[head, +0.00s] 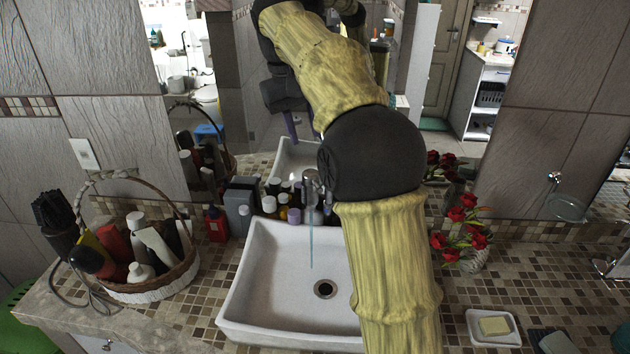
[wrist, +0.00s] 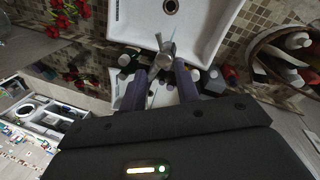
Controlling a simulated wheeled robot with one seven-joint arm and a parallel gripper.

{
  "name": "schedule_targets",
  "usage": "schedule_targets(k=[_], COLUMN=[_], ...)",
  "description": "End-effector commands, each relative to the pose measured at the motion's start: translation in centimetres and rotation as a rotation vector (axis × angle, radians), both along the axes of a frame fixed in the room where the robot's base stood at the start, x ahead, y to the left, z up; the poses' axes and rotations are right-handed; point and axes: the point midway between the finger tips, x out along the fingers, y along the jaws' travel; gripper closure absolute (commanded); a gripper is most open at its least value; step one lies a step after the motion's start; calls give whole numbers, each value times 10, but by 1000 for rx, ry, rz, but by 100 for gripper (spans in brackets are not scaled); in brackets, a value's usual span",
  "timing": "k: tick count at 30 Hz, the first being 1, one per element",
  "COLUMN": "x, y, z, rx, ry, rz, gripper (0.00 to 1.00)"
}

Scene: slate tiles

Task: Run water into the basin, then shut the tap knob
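The white basin (head: 262,305) is set in the tiled counter, and part of it shows in the wrist view (wrist: 137,25). A thin stream of water (head: 311,245) falls from the metal tap (head: 312,188) towards the drain (head: 325,289). In the wrist view, my gripper (wrist: 165,66) has its two purple fingers apart, one on each side of the tap knob (wrist: 164,58) at the tap's top. I cannot tell whether either finger touches the knob.
A wicker basket (head: 155,290) of bottles stands on the left. Several bottles (head: 245,205) line the wall behind the basin. Red flowers (head: 465,225) and a soap dish (head: 493,328) are on the right. A mirror (head: 225,100) is behind the counter.

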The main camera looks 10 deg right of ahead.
Motion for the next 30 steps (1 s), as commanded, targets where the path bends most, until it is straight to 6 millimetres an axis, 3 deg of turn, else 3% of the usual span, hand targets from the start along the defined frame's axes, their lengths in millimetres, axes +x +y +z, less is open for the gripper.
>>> schedule_targets(k=[21,30], x=[3,3], y=[-22,-24], z=[-111,-122], rx=[0,1], ry=[2,-2], rz=[-1,-1], gripper=[68,68])
